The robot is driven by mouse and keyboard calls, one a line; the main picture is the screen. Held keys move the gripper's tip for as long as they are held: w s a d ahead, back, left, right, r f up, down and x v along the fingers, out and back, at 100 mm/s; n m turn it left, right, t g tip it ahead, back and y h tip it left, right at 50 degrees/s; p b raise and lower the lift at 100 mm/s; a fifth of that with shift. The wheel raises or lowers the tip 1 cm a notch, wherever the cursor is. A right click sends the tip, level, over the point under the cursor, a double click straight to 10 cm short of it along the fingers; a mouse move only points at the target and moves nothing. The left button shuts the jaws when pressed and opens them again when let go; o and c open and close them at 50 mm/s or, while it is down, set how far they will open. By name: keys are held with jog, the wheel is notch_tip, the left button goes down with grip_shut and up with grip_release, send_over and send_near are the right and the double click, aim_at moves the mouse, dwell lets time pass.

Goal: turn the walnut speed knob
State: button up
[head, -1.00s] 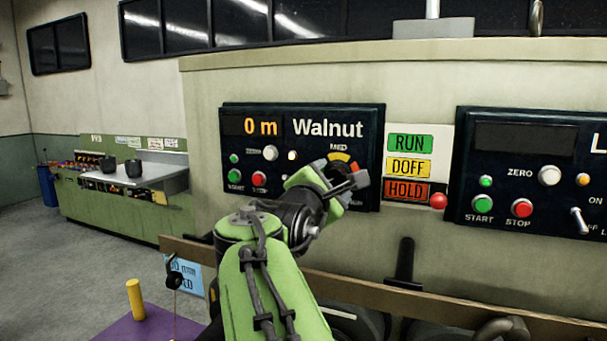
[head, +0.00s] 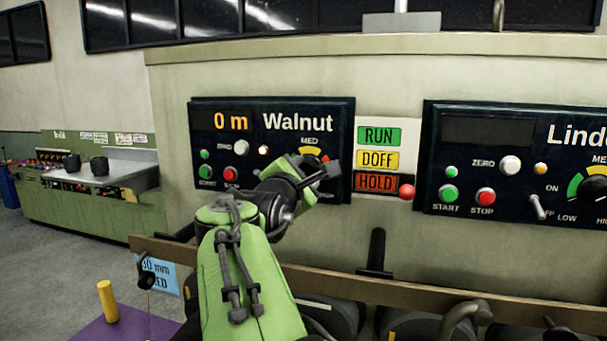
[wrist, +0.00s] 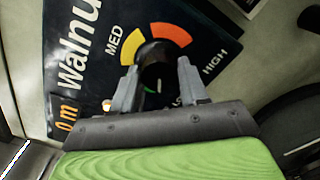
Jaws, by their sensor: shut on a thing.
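The walnut speed knob (wrist: 157,62) is a black round knob in the wrist view, on the dark Walnut panel (head: 200,128). A yellow and orange arc with MED and HIGH labels curves around it. A pale mark shows on the knob's near side. My gripper (wrist: 158,84) is shut on the knob, one finger on each side. In the head view my gripper (head: 318,172) covers the knob and the lower right of the panel. The panel display reads 0 m, and a small lamp (head: 263,150) beside the zero button glows.
A RUN, DOFF, HOLD sign (head: 378,160) with a red ball marker at HOLD is just right of the panel. A second panel (head: 480,135) stands further right. A wooden rail (head: 390,290) runs below. A yellow peg (head: 108,300) is at lower left.

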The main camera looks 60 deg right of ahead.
jog(key=shift+m, duration=0.3)
jog(key=m+b, duration=0.6)
jog(key=m, duration=1.1)
jog(key=shift+r+m, duration=0.1)
jog(key=shift+m, duration=0.2)
jog(key=m+b, duration=0.1)
jog(key=m, duration=0.4)
jog(key=shift+s+b, duration=0.1)
jog(key=shift+b, duration=0.25)
jog(key=shift+m, duration=0.4)
jog(key=o, duration=1.1)
jog(key=shift+c, duration=0.2)
